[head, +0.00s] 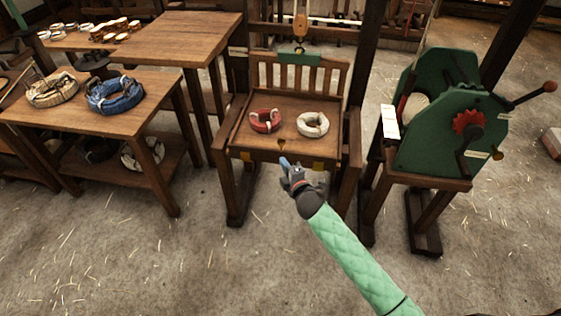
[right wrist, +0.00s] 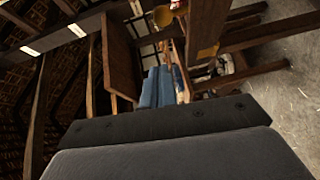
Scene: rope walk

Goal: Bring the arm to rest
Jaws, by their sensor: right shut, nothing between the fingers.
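My right gripper (head: 284,163) is at the end of the green-sleeved arm, in front of the small wooden stand (head: 290,146) in the middle of the head view. Its blue fingers (right wrist: 158,88) are together in the right wrist view, with nothing between them. It appears apart from the rope coils. A red rope coil (head: 265,121) and a white rope coil (head: 312,124) lie on the stand's tray. My left gripper is not in view.
A green machine (head: 440,120) with a red knob and crank stands at the right. A low table (head: 130,118) at the left holds a tan coil (head: 52,90) and a blue coil (head: 115,94). A hook (head: 300,28) hangs above the stand. The straw-strewn floor in front is clear.

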